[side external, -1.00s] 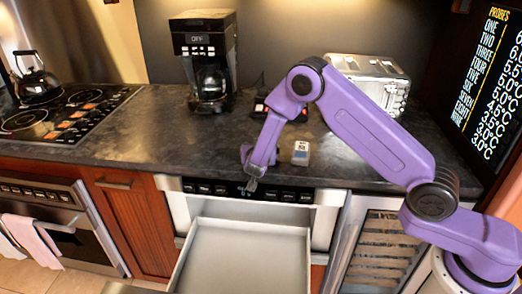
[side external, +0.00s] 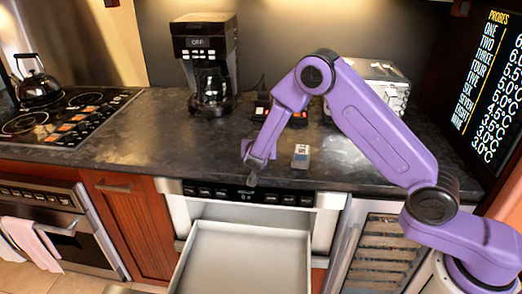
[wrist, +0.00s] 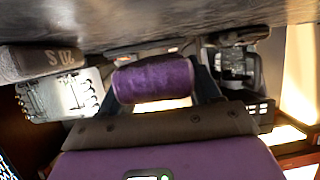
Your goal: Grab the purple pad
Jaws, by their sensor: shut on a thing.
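The purple pad (wrist: 153,80) is a fuzzy, roller-shaped piece in the middle of the wrist view. It lies crosswise between the two dark fingers of my gripper (wrist: 158,86), which are shut on it. In the side view my gripper (side external: 253,178) points down just above the counter's front edge, over the back of the open drawer. I cannot clearly pick out the pad from the purple hand there.
An open, empty-looking drawer (side external: 248,228) extends below the counter (side external: 140,145). A small grey block (side external: 301,156) stands to the right of my gripper. A coffee maker (side external: 205,50), a toaster (side external: 385,75) and a kettle (side external: 35,82) stand farther back.

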